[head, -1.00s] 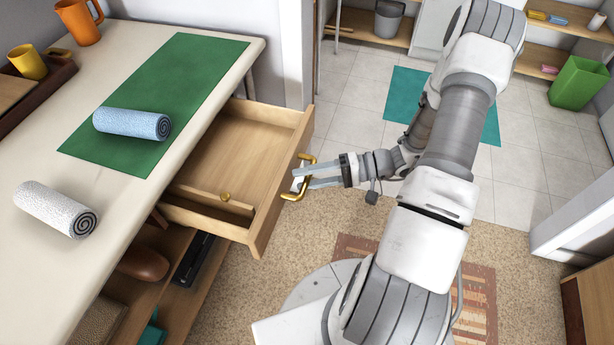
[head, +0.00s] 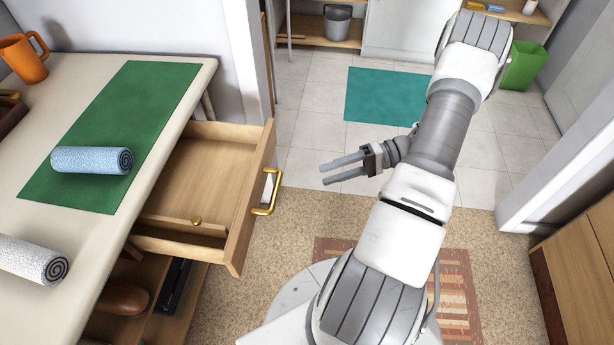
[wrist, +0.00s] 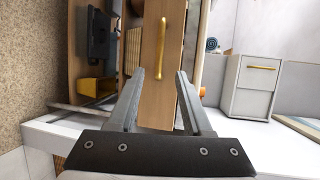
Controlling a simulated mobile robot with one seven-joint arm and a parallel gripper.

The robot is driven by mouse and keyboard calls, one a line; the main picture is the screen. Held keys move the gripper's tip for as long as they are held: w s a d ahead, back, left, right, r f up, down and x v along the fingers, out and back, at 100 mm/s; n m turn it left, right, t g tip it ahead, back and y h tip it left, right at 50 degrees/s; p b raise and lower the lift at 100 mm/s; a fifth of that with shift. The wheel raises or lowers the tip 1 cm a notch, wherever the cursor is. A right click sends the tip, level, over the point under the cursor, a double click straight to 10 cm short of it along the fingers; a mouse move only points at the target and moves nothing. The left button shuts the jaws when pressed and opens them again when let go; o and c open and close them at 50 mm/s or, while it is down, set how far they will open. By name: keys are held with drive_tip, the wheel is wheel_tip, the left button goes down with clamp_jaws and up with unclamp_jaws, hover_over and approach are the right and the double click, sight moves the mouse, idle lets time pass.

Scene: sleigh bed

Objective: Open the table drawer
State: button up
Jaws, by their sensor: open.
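The table drawer (head: 205,180) is pulled well out from under the table's right side. Its inside shows, with a small round gold knob (head: 196,221) near its front left part. A gold bar handle (head: 268,191) is on its wooden front, and the handle also shows in the wrist view (wrist: 161,48). My gripper (head: 323,174) is open and empty, to the right of the handle and clear of it. In the wrist view the drawer front shows beyond and between the two spread fingers (wrist: 158,78).
The table top (head: 95,230) bears a green mat (head: 130,100), a blue rolled towel (head: 90,160), a white rolled towel (head: 30,260) and an orange mug (head: 24,60). Dark things lie on a shelf below. Floor between drawer and gripper is clear. A doorway edge (head: 540,170) is at right.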

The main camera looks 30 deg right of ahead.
drive_tip(key=shift+v, duration=1.5)
drive_tip(key=s+a+r+n+g+h, duration=0.1)
drive_tip(key=s+a+r+n+h, duration=0.15)
drive_tip(key=a+r+h, duration=0.7)
drive_tip(key=s+a+r+n+h, duration=0.2)
drive_tip(key=a+r+n+h, duration=0.2)
drive_tip(key=a+r+h, duration=0.55)
wheel_tip(320, 180, up, 28)
drive_tip(key=s+m+t+y+p, duration=0.2)
drive_tip(key=s+y+p, duration=0.1)
drive_tip(key=p, duration=1.5)
drive_tip(key=shift+f+m+y, duration=0.2)
drive_tip(key=shift+m+y, duration=0.1)
drive_tip(key=shift+m, duration=0.05)
